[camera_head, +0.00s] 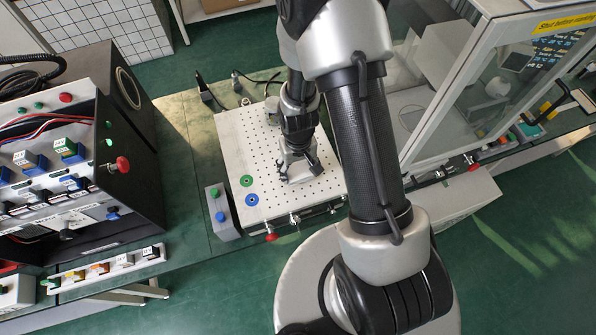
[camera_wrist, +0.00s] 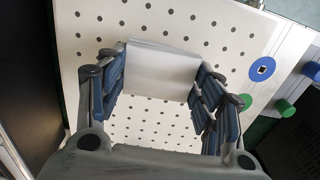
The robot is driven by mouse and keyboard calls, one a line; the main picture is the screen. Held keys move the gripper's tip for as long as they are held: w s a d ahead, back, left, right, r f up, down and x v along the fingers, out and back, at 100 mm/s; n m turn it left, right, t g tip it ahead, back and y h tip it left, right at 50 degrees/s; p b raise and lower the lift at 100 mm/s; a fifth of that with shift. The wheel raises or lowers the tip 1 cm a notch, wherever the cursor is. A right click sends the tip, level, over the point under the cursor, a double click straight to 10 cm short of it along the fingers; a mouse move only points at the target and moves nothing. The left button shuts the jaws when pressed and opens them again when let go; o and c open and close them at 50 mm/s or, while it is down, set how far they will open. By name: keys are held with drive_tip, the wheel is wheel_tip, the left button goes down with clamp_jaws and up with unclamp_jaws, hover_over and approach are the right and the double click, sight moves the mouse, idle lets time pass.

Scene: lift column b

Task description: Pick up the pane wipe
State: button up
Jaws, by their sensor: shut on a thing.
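The pane wipe (camera_wrist: 160,70) is a white, flat, folded-looking piece between my fingers in the wrist view. My gripper (camera_wrist: 163,88) is shut on it, with the blue-padded fingers at its left and right sides. In the head view my gripper (camera_head: 297,168) is over the perforated white board (camera_head: 235,145), near its right part. There the wipe shows only as a small pale patch (camera_head: 304,176) at the fingertips. I cannot tell whether it touches the board.
A blue disc (camera_head: 252,199) and a green disc (camera_head: 246,181) lie on the board. A grey button box (camera_head: 221,213) stands at its left front. A glass-walled cabinet (camera_head: 450,80) is close on the right, and a control panel (camera_head: 75,170) stands at the left.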

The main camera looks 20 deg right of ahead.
sight(298, 171)
wheel_tip(298, 171, up, 17)
drive_tip(key=p, duration=0.2)
drive_tip(key=shift+f, duration=0.1)
